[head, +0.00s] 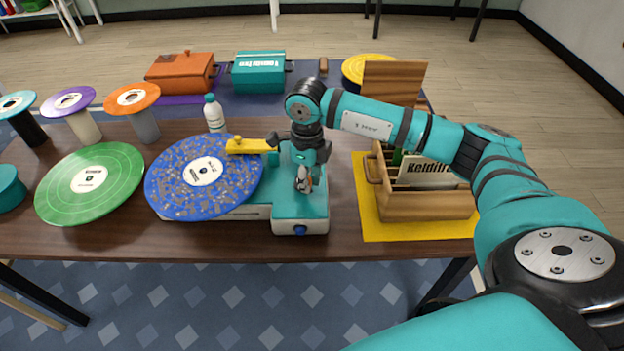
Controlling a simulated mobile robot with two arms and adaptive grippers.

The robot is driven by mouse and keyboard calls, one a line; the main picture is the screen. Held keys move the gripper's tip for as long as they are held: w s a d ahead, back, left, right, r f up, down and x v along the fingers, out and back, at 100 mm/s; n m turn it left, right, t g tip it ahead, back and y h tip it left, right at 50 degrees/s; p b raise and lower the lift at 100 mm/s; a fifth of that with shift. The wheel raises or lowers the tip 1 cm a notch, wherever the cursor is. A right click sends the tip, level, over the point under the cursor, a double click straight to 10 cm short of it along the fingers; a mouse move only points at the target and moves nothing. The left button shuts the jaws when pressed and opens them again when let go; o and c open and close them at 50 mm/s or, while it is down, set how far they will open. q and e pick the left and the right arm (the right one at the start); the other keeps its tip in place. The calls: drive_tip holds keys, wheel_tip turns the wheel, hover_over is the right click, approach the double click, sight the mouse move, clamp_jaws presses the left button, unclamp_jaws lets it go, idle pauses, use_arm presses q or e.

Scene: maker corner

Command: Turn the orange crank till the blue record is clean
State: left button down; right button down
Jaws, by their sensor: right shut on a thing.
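The blue record (190,205) lies flat on the teal and white cleaning machine (300,208). Grey-brown specks of dirt cover much of its blue face around the white label. A yellow arm (248,146) reaches from the machine over the record's far edge. My right gripper (304,186) points down over the machine's teal top, right of the record, with its fingers closed. The orange crank is hidden by the gripper, at the spot where the fingers are shut. My left gripper is out of view.
A green record (90,183) lies left of the blue one. Several small discs on stands (131,96) and a white bottle (214,113) stand behind. A wooden record crate (425,206) sits right on a yellow mat (368,222). Orange (181,70) and teal (258,72) boxes are farther back.

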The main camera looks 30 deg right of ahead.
drive_tip(key=m, duration=0.2)
drive_tip(key=a+m, duration=0.1)
drive_tip(key=shift+w+a+m+b, duration=0.2)
drive_tip(key=shift+w+m+b, duration=0.1)
drive_tip(key=shift+m+b, duration=0.1)
drive_tip(key=m, duration=0.1)
drive_tip(key=a+m, duration=0.1)
drive_tip(key=m, duration=0.1)
drive_tip(key=shift+w+r+m, duration=0.1)
drive_tip(key=shift+w+m, duration=0.2)
drive_tip(key=shift+w, duration=0.1)
drive_tip(key=m, duration=0.1)
drive_tip(key=w+m, duration=0.1)
drive_tip(key=m, duration=0.3)
drive_tip(key=shift+w+a+b, duration=0.25)
drive_tip(key=shift+a+b, duration=0.15)
drive_tip(key=shift+w+m, duration=0.3)
drive_tip(key=shift+m, duration=0.65)
drive_tip(key=shift+w+m, duration=0.3)
drive_tip(key=shift+m, duration=0.65)
drive_tip(key=shift+r, duration=0.1)
drive_tip(key=c, duration=1.2)
unclamp_jaws()
wheel_tip(320, 180, up, 12)
drive_tip(key=shift+f, duration=0.1)
